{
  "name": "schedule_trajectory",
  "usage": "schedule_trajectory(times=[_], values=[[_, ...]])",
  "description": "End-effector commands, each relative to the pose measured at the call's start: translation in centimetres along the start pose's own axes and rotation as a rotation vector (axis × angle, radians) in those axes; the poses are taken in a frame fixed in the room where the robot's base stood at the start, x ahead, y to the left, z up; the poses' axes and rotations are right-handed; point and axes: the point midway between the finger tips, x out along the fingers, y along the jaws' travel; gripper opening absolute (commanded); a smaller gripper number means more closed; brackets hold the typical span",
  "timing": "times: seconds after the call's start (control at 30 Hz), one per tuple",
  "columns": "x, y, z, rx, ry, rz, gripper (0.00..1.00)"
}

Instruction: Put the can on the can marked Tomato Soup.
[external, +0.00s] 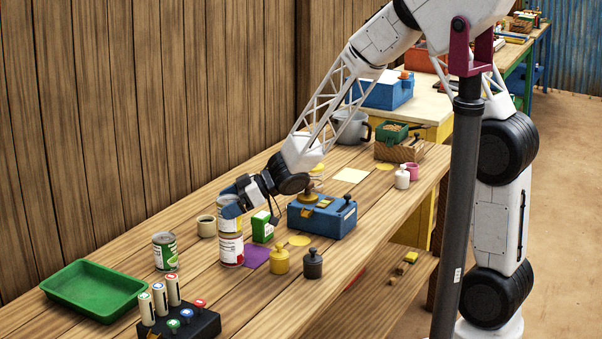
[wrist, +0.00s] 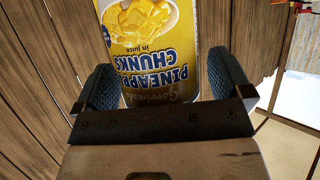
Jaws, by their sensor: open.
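A yellow Pineapple Chunks can (wrist: 150,60) stands between the fingers of my gripper (wrist: 163,85) in the wrist view; its label appears upside down there. In the external view the same can (external: 234,225) sits upright on top of a red and white can (external: 230,250), whose label is too small to read. My gripper (external: 233,206) is open around the upper can, with a blue finger covering part of it. Another can, green and white (external: 165,252), stands on the bench to the left.
A green tray (external: 95,290) and a dark block with several capped pegs (external: 180,322) are at the near left. A beige cup (external: 206,226), green box (external: 263,227), yellow weight (external: 279,261), dark weight (external: 313,264) and blue balance box (external: 322,218) stand close around the stack.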

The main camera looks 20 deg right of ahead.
Motion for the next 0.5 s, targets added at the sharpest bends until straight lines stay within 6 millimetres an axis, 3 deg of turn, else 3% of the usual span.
schedule_trajectory(times=[0.27,0.5], values=[[-0.5,0.0,-0.3,0.001,0.001,0.001,0.97],[-2.7,0.1,-0.3,0.000,0.001,0.003,0.97]])
